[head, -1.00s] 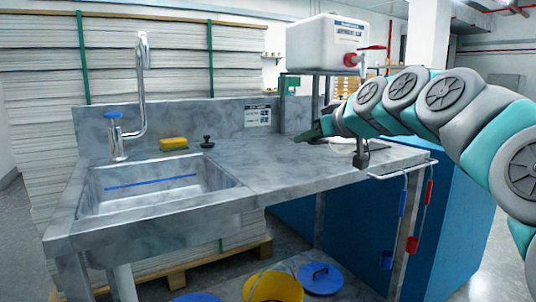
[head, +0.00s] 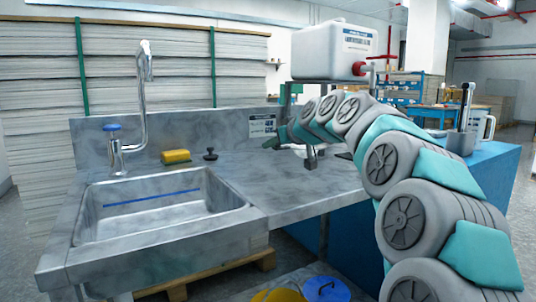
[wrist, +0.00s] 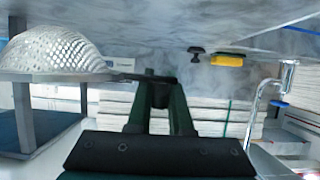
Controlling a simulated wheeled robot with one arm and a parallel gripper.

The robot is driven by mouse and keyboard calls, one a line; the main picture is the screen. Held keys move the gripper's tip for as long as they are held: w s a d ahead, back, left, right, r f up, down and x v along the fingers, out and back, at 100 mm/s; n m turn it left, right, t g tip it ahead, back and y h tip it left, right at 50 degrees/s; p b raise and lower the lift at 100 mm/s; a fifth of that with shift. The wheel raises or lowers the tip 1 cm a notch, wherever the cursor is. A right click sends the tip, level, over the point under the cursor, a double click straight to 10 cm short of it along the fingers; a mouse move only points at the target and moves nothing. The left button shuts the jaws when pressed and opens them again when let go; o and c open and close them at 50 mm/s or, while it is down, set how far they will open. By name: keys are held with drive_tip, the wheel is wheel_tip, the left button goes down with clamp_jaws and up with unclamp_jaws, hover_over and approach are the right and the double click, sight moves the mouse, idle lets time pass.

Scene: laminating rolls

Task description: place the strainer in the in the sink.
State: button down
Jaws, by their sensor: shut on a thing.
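The strainer shows in the wrist view as a white mesh bowl (wrist: 52,52) with a grey rim and a dark handle. My gripper (wrist: 157,88) is shut on the end of that handle. The wrist view looks upside down, with the counter across its top, and the bowl bulges toward the counter.
A tall tap (head: 143,100) stands at the sink's back left. A yellow sponge (head: 176,157) and a black stopper (head: 210,155) sit behind the basin. A white tank (head: 332,50) stands on a raised shelf behind my arm. The counter (head: 285,192) right of the sink is clear in front.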

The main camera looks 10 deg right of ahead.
drive_tip(key=shift+w+a, duration=0.2)
drive_tip(key=shift+w, duration=0.35)
drive_tip(key=shift+w+a, duration=0.2)
drive_tip(key=shift+w, duration=0.35)
drive_tip(key=shift+w+a+f, duration=0.1)
drive_tip(key=shift+f, duration=1.8)
drive_tip(key=shift+f, duration=0.1)
drive_tip(key=c, duration=0.8)
unclamp_jaws()
drive_tip(key=shift+r, duration=0.2)
